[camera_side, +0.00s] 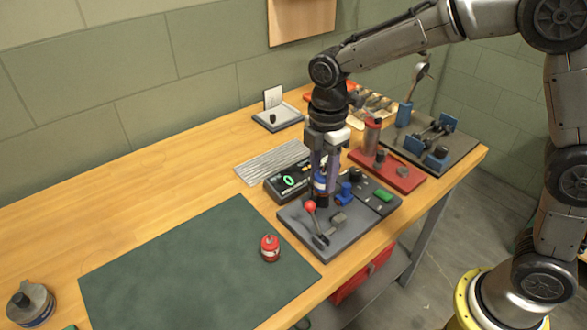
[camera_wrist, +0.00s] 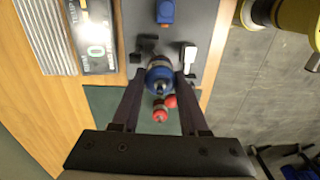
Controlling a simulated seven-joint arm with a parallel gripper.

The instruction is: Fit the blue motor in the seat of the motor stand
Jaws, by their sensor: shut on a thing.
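My gripper (camera_side: 321,176) is shut on the blue motor (camera_side: 319,184), which it holds upright over the grey motor stand (camera_side: 290,216). In the wrist view the motor (camera_wrist: 158,80) sits between the two fingertips (camera_wrist: 158,74). A dark part, which looks like the seat (camera_side: 322,200), is directly below the motor. The fingers and motor hide most of it, so I cannot tell whether the motor touches it or is partly inside. A lever with a red ball (camera_side: 310,206) stands at the front of the stand.
A red motor (camera_side: 269,248) stands on the green mat (camera_side: 190,270). A blue block (camera_side: 345,191) is on the stand just right of my gripper. A meter with a green display (camera_side: 288,182) is close behind. A red fixture (camera_side: 398,175) is further right. The mat's left is clear.

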